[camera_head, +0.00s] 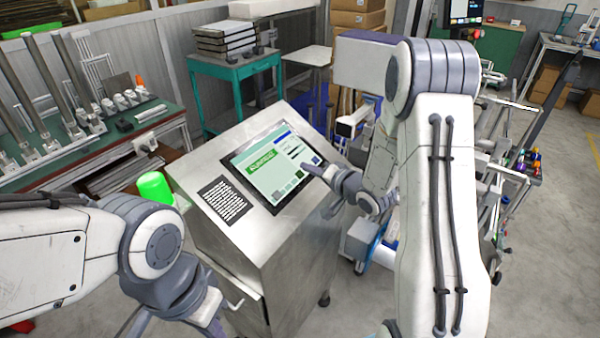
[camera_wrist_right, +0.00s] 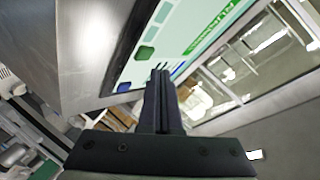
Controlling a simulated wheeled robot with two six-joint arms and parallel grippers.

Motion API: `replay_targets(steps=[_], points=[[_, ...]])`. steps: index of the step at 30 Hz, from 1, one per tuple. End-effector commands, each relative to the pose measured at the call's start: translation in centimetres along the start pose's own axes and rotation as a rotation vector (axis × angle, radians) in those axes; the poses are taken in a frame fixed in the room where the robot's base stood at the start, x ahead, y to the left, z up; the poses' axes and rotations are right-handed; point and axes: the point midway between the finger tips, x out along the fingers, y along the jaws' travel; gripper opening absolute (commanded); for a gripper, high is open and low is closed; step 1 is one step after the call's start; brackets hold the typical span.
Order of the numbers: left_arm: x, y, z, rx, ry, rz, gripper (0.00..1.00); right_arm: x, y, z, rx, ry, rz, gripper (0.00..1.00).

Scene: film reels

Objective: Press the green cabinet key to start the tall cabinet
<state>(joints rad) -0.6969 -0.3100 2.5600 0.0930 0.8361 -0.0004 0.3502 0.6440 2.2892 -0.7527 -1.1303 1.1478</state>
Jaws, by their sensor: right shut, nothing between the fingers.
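A tilted touchscreen (camera_head: 262,160) sits in the sloped top of a steel cabinet (camera_head: 250,240). The screen carries a green banner (camera_head: 262,163) with pale lettering that looks like "RUNNING". A dark green key (camera_head: 299,174) is near its lower right edge; a green key (camera_wrist_right: 145,52) also shows in the right wrist view. My right gripper (camera_head: 308,168) is shut and empty, its tips over the screen's right edge close to the keys. I cannot tell if they touch. My left gripper (camera_head: 180,325) is low at left, cut off by the frame.
A bright green lamp (camera_head: 155,187) stands at the cabinet's left. A printed black label (camera_head: 226,199) is beside the screen. A green workbench (camera_head: 90,150) with metal parts is at left, a teal table (camera_head: 235,68) behind. Open floor lies at right.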

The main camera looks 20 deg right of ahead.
Motion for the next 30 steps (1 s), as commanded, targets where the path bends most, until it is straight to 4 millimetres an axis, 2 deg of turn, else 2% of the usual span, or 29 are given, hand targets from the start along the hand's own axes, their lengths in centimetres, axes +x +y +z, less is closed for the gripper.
replay_targets(steps=[3, 12, 30], points=[[-1.5, 0.1, -0.1, 0.0, 0.0, 0.0, 0.0, -1.0, -1.0, -0.9, 0.0, 0.002, 0.0, 0.0], [-3.6, 0.3, -0.2, 0.0, 0.0, 0.0, 0.0, -2.9, -2.3, -2.2, 0.001, 0.001, 0.001, 0.0], [-3.5, 0.2, -0.2, 0.0, 0.0, 0.0, 0.0, -2.9, -2.2, -2.1, 0.0, 0.0, 0.0, 0.0]])
